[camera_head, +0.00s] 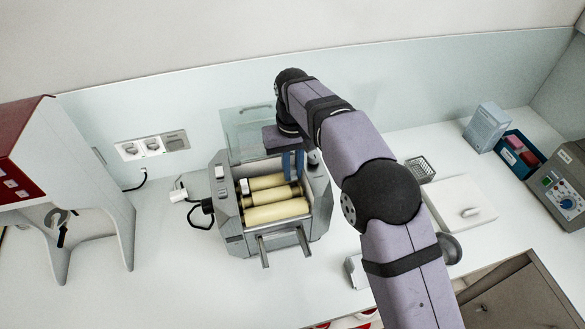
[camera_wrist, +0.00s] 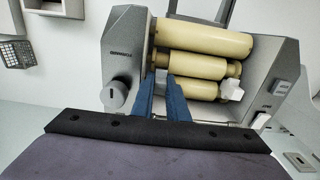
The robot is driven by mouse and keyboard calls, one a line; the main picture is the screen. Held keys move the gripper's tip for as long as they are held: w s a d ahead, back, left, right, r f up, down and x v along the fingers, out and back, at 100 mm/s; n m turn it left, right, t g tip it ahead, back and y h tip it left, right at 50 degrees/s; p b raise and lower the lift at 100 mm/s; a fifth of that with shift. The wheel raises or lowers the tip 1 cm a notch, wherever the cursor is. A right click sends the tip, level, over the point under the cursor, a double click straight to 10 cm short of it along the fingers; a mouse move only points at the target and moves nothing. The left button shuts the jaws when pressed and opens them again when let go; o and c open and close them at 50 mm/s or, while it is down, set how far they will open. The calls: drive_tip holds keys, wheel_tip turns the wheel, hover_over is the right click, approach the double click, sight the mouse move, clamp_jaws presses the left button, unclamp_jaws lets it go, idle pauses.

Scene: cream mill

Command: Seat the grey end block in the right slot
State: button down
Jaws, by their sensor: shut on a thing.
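The cream mill (camera_head: 231,222) stands on the white bench with several cream rollers (camera_head: 277,211) lying across it between two grey side walls. My gripper (camera_head: 293,165) reaches down at the mill's right end, its blue fingers just inside the right wall. In the wrist view, my gripper (camera_wrist: 162,80) has its fingertips at the roller ends by the wall with the round knob. It is shut on a small grey piece (camera_wrist: 160,83), which I take to be the end block. The fingers mostly hide it, and I cannot tell whether it sits in the right slot.
A clear guard (camera_head: 247,128) stands up behind the mill. A white scale (camera_head: 463,203), a wire basket (camera_head: 420,169), a blue box (camera_head: 487,125) and a control unit (camera_head: 562,190) are at the right. A red and white cabinet (camera_head: 75,180) is at the left. The left front bench is clear.

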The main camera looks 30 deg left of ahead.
drive_tip(key=shift+f, duration=0.6)
idle(1.5)
drive_tip(key=c, duration=1.6)
unclamp_jaws()
drive_tip(key=shift+s, duration=0.15)
drive_tip(key=shift+c, duration=0.2)
drive_tip(key=shift+d+f, duration=0.1)
drive_tip(key=shift+d, duration=0.05)
